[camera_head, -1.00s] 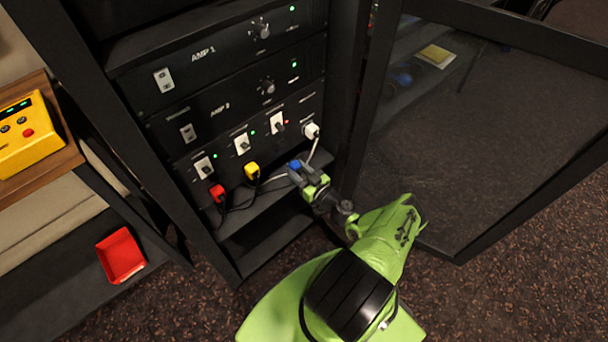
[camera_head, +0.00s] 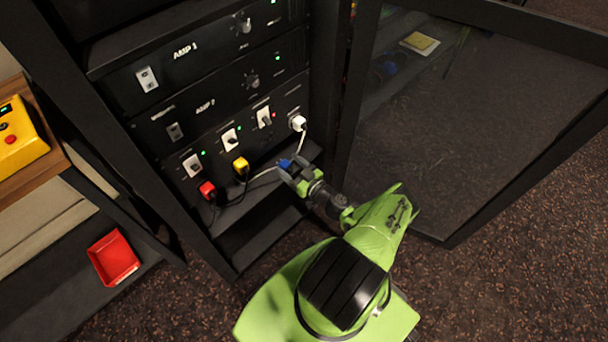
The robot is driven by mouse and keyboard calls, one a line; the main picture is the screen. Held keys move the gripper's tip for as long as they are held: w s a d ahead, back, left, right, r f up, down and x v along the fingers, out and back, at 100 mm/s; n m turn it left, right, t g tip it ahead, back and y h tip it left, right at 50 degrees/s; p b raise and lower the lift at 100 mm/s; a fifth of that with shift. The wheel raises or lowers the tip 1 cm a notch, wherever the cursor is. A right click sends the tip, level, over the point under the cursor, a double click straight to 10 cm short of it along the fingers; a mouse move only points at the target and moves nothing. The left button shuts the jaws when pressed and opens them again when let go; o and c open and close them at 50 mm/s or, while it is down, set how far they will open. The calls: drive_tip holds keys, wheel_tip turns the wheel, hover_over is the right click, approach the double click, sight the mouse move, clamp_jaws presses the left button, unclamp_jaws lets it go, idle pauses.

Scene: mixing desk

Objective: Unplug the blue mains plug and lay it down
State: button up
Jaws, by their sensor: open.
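The blue mains plug (camera_head: 286,163) is out of the socket panel, low over the rack shelf (camera_head: 262,190), right at the fingertips of my gripper (camera_head: 292,169). My gripper is open, with the plug at or just beyond its tips. The picture is too small to tell whether the plug touches a finger or rests fully on the shelf. The socket panel (camera_head: 222,158) holds a red plug (camera_head: 207,189), a yellow plug (camera_head: 240,165) and a white plug (camera_head: 297,122).
Black and pale cables run over the shelf near the plugs. The glass rack door (camera_head: 465,130) stands open to the right of my arm. A red tray (camera_head: 113,257) and a yellow box (camera_head: 20,140) are at the left. Carpet lies in front.

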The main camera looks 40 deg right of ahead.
drive_tip(key=s+p, duration=0.2)
drive_tip(key=s, duration=1.1)
drive_tip(key=shift+s+d, duration=0.2)
drive_tip(key=shift+s, duration=0.15)
